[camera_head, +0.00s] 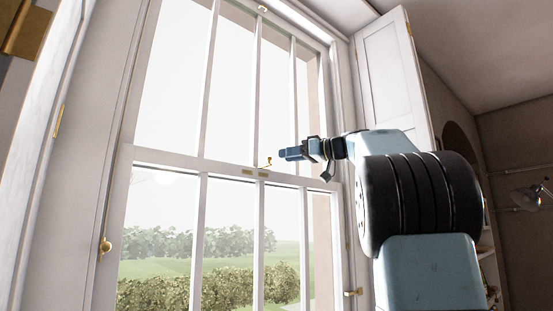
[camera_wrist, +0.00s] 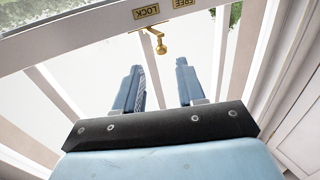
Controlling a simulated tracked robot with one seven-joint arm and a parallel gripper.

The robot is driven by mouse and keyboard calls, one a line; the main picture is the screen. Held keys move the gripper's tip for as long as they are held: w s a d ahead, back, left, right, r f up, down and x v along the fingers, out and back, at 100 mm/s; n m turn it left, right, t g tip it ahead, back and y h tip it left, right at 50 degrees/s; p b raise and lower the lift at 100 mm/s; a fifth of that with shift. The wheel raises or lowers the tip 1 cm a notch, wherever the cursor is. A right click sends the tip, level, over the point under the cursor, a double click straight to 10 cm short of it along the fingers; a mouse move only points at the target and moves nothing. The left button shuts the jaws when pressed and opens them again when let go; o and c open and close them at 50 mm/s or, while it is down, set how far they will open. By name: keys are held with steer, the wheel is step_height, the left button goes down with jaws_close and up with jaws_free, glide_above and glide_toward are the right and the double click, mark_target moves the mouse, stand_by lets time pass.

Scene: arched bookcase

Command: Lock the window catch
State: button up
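The brass window catch (camera_head: 268,162) sits at the meeting rail of the tall white sash window. In the wrist view its short lever ends in a round knob (camera_wrist: 161,48). A LOCK plate (camera_wrist: 146,12) and a FREE plate (camera_wrist: 189,4) show upside down near the lever, the LOCK plate on the left. The lever's base is close to the LOCK plate; whether the catch is engaged cannot be told. My gripper (camera_wrist: 158,68) is open and empty, its two blue fingers apart. The knob appears just beyond the gap between the fingertips. My gripper (camera_head: 282,155) is right of the catch in the head view.
The window's white glazing bars (camera_head: 258,90) and meeting rail (camera_head: 210,165) are close to my gripper. A folded white shutter (camera_head: 393,75) stands at the right behind my arm. A lamp (camera_head: 527,196) is at the far right. Small brass fittings (camera_head: 105,245) are on the window frame.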

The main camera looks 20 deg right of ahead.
steer(key=v, duration=0.6)
steer(key=shift+f, duration=0.1)
stand_by(0.4)
